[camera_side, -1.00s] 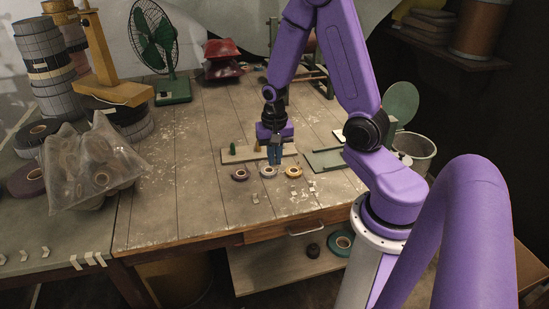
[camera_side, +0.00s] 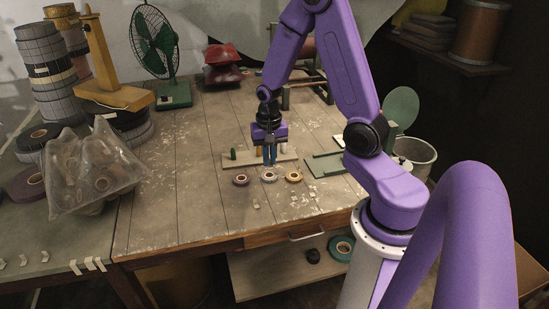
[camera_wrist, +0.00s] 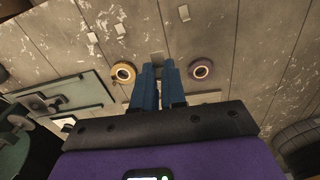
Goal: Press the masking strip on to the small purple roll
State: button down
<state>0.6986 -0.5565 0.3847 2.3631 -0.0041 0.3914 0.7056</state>
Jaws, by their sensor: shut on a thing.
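The small purple roll (camera_side: 241,180) lies flat on the bench at the left of a row of three; it also shows in the wrist view (camera_wrist: 202,70), right of my fingers. A pale roll (camera_side: 269,176) is in the middle, hidden by my fingers in the wrist view. A yellow roll (camera_side: 293,177) is at the right. My gripper (camera_side: 270,162) points down just behind the pale roll, apart from the purple one. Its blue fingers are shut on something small. A dull greyish patch at the fingertips (camera_wrist: 157,59) looks like the masking strip, mostly hidden.
Loose pale strips (camera_side: 256,204) lie in front of the rolls. A pale board (camera_side: 285,157) with a green peg (camera_side: 233,154) stands behind them.

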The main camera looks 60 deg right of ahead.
send_over(247, 175)
notch_tip(247, 175, down, 5)
jog(key=shift+n, duration=0.3)
jog(key=shift+s+f, duration=0.1)
jog(key=shift+f, duration=2.9)
jog(key=shift+f, duration=0.4)
jog(key=c, duration=0.7)
grip_release()
jog(key=shift+r, duration=0.1)
jog(key=shift+r, duration=2.95)
